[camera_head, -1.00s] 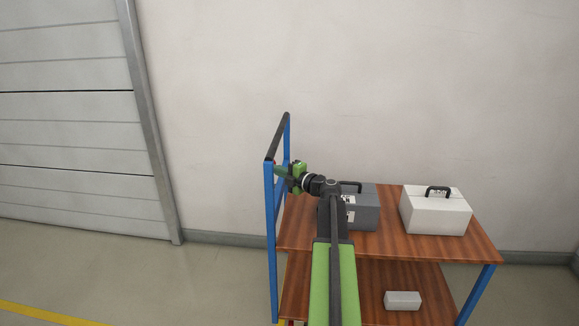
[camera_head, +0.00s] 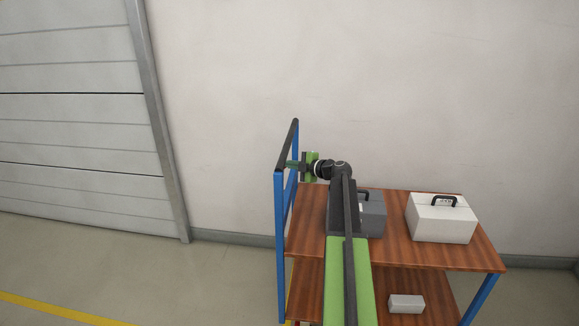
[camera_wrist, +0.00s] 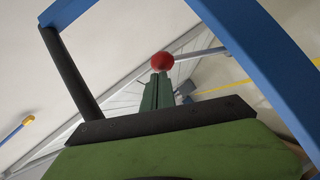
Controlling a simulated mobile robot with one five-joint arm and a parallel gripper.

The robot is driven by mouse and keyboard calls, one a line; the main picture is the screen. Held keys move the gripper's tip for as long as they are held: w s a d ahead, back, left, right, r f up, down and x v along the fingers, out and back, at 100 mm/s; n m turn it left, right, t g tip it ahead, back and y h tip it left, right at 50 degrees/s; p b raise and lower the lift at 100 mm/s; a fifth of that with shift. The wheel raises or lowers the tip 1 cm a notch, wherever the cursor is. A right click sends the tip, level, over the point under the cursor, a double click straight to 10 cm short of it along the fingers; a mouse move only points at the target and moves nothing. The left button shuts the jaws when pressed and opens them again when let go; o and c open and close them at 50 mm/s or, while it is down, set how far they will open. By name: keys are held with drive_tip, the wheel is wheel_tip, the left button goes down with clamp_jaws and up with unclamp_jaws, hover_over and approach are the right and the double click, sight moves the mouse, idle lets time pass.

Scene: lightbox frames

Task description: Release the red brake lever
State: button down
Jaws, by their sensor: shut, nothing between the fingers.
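In the wrist view the red round knob (camera_wrist: 162,61) of the brake lever sits just beyond my green fingertips. A grey rod (camera_wrist: 200,53) runs from behind it to the right. My gripper (camera_wrist: 158,80) is shut and empty, with its tips pointing at the knob; I cannot tell whether they touch it. In the head view my gripper (camera_head: 289,164) is at the cart's push-handle frame, between the blue posts (camera_head: 280,230) and below the black grip bar (camera_head: 288,145). The red knob is hidden there.
The cart (camera_head: 400,255) has wooden shelves. A grey case (camera_head: 372,215) and a white case (camera_head: 440,218) stand on top, and a small white box (camera_head: 406,303) lies below. A wall is behind; floor left of the cart is clear.

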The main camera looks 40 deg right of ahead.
drive_tip(key=shift+w+d+r, duration=0.1)
drive_tip(key=shift+w+d, duration=0.1)
drive_tip(key=shift+d, duration=0.1)
idle(0.4)
drive_tip(key=s+r+p, duration=0.5)
drive_tip(key=s+p, duration=0.1)
drive_tip(key=s, duration=0.6)
drive_tip(key=shift+d+r, duration=0.35)
drive_tip(key=shift+d, duration=0.05)
